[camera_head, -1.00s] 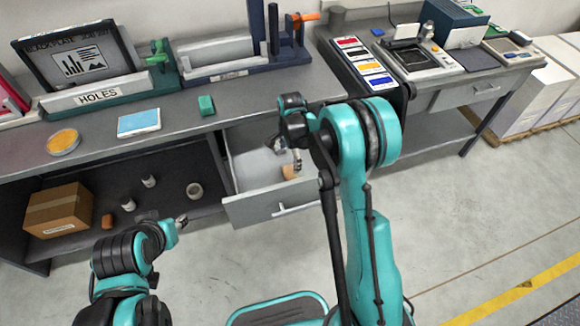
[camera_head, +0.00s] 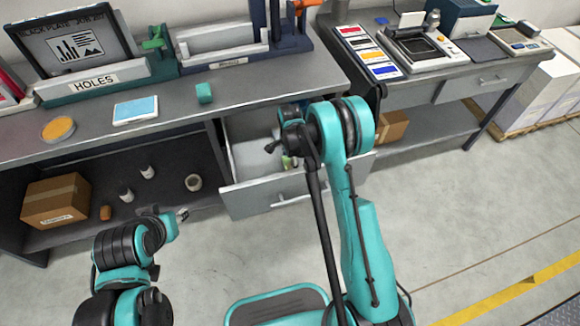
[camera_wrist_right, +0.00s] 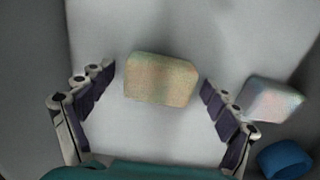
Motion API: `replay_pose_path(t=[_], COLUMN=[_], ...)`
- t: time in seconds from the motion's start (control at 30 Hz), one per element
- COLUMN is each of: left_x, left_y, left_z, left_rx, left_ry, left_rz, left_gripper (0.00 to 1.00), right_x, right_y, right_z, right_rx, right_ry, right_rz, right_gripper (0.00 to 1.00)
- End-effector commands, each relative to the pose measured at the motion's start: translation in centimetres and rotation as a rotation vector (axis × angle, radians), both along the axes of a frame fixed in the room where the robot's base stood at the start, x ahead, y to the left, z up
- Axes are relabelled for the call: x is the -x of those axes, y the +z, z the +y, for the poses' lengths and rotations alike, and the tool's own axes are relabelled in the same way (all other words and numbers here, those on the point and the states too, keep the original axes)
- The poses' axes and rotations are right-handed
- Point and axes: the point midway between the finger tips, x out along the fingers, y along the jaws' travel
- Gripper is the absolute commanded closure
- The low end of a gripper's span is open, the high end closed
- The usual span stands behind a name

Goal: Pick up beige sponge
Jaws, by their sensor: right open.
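The beige sponge (camera_wrist_right: 160,80) lies on the light floor of the open drawer (camera_head: 262,199). In the right wrist view it sits between the spread fingers of my right gripper (camera_wrist_right: 160,88), a little ahead of the tips, with a gap on each side. My right gripper is open and empty. In the head view my right gripper (camera_head: 277,150) reaches down into the drawer, and my arm hides much of the inside. My left gripper (camera_head: 182,215) is small, in front of the lower shelf; its jaw state is unclear.
Beside the right finger lie a pale block (camera_wrist_right: 272,100) and a blue round item (camera_wrist_right: 285,158). The drawer walls are close around the gripper. The bench top (camera_head: 180,118) carries a teal block (camera_head: 204,93) and a blue-topped pad (camera_head: 136,109). A cardboard box (camera_head: 56,201) is on the lower shelf.

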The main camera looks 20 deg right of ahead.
Motion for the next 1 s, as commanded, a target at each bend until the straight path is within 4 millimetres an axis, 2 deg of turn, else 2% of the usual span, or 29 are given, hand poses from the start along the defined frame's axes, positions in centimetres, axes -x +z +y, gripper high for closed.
replay_pose_path(t=[0.1,0.27,0.57,0.67,0.77,1.0], left_x=[0.0,0.0,0.0,0.0,0.0,0.0], left_y=[0.1,0.1,0.1,0.4,1.1,3.1], left_z=[0.0,0.0,0.0,0.0,0.0,0.0], left_rx=[0.000,0.000,0.000,0.000,0.000,0.000], left_ry=[0.000,0.000,0.000,0.000,0.000,0.000], left_rz=[0.000,0.000,0.000,0.000,0.000,0.000], left_gripper=[0.64,0.64,0.64,0.64,0.64,0.64], right_x=[0.0,0.0,0.0,0.0,0.0,0.0], right_y=[0.1,0.1,0.2,0.8,2.4,7.5], right_z=[0.0,0.0,0.0,0.0,0.0,0.0], right_rx=[0.000,0.000,0.000,0.000,0.000,0.000], right_ry=[0.000,0.000,0.000,0.000,0.000,0.000], right_rz=[0.000,0.000,0.000,0.000,0.000,0.000], right_gripper=[0.14,0.56,0.56,0.56,0.56,0.56])
